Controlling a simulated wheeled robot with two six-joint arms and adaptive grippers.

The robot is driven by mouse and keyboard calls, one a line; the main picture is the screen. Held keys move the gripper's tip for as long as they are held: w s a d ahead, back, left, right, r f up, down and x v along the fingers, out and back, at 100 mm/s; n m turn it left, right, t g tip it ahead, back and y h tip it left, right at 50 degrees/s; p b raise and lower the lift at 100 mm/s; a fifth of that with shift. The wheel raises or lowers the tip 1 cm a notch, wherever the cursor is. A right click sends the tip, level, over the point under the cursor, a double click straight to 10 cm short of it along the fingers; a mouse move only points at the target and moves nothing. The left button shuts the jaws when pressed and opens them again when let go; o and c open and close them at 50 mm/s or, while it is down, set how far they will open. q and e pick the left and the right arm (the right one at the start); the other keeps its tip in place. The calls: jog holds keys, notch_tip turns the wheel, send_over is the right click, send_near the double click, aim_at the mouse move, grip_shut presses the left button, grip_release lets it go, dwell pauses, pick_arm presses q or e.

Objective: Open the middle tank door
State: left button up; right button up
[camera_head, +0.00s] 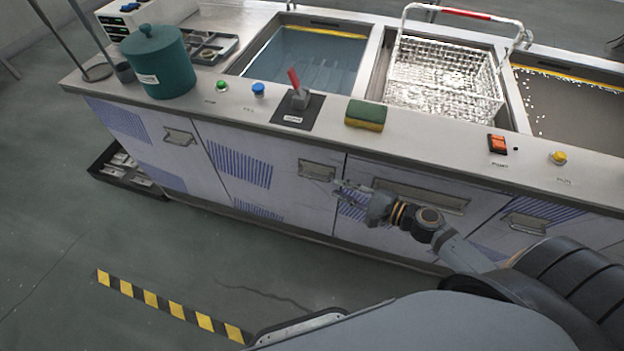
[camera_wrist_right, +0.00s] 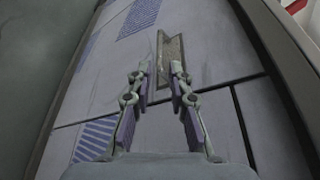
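The tank bench's front (camera_head: 270,160) has several pale doors with blue striped patches. The door under the red lever (camera_head: 250,165) is closed and has a recessed metal handle (camera_head: 318,170) near its right edge. To its right is a panel with a wide metal handle (camera_head: 420,197). My right gripper (camera_head: 342,188) is just right of and below the first handle. In the right wrist view, my right gripper (camera_wrist_right: 162,75) is open, its fingers apart, with a metal handle (camera_wrist_right: 173,48) ahead between the fingertips; contact cannot be told. My left gripper is not in view.
On the bench top are a green canister (camera_head: 157,68), a sponge (camera_head: 366,115), a red-handled lever (camera_head: 298,95), and a wire basket (camera_head: 445,75) over a tank. A black tray (camera_head: 125,172) lies on the floor at left. The floor in front, with a striped strip (camera_head: 170,308), is free.

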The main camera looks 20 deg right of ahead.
aim_at(313, 178)
jog(key=p+x, duration=0.1)
jog(key=x, duration=0.9)
jog(key=shift+w+a+f, duration=0.1)
grip_shut()
